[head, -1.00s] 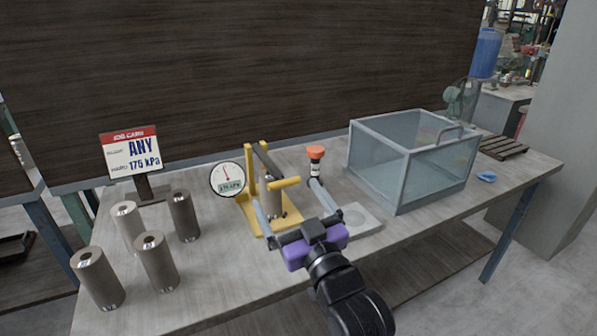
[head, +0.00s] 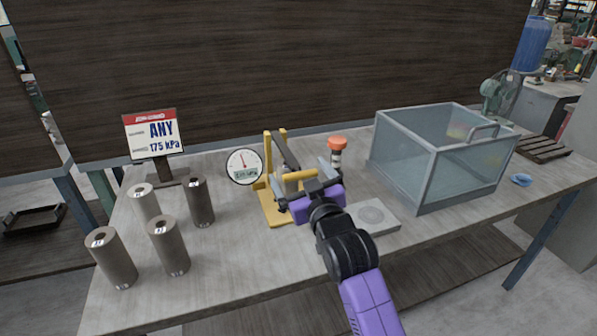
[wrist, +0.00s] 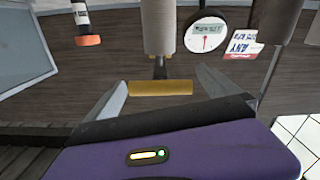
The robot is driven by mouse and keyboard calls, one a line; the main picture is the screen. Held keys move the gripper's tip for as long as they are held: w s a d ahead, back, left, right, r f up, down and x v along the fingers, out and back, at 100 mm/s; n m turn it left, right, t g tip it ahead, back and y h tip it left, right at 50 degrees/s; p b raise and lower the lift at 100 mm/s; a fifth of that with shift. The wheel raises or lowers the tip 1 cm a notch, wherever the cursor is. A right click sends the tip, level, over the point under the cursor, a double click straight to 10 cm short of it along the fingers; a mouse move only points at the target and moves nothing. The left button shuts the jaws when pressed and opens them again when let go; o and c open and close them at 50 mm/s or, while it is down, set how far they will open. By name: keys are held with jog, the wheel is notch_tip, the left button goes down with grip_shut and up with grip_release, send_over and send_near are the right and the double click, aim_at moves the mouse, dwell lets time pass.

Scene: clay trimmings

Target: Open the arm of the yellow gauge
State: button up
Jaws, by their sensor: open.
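The yellow gauge (head: 276,213) is an upright yellow frame with a base plate, standing mid-table. Its dark arm (head: 285,152) slopes down toward me and ends in a yellow crosswise handle (head: 299,175). A grey cylinder stands in the frame, partly hidden; it shows in the wrist view (wrist: 160,27). The round dial (head: 244,166) is at the frame's left. My gripper (head: 303,181) is open at the handle. In the wrist view the handle (wrist: 160,88) lies between the two fingertips; I cannot tell whether they touch it.
Several grey cylinders (head: 170,246) stand at the left by a job card (head: 152,136) reading ANY, 175 kPa. An orange-capped bottle (head: 337,150) stands close right of the gauge. A grey plate (head: 373,214) and a clear-walled box (head: 425,180) are further right.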

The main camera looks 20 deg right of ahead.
jog(key=shift+w, duration=0.5)
jog(key=shift+c, duration=0.2)
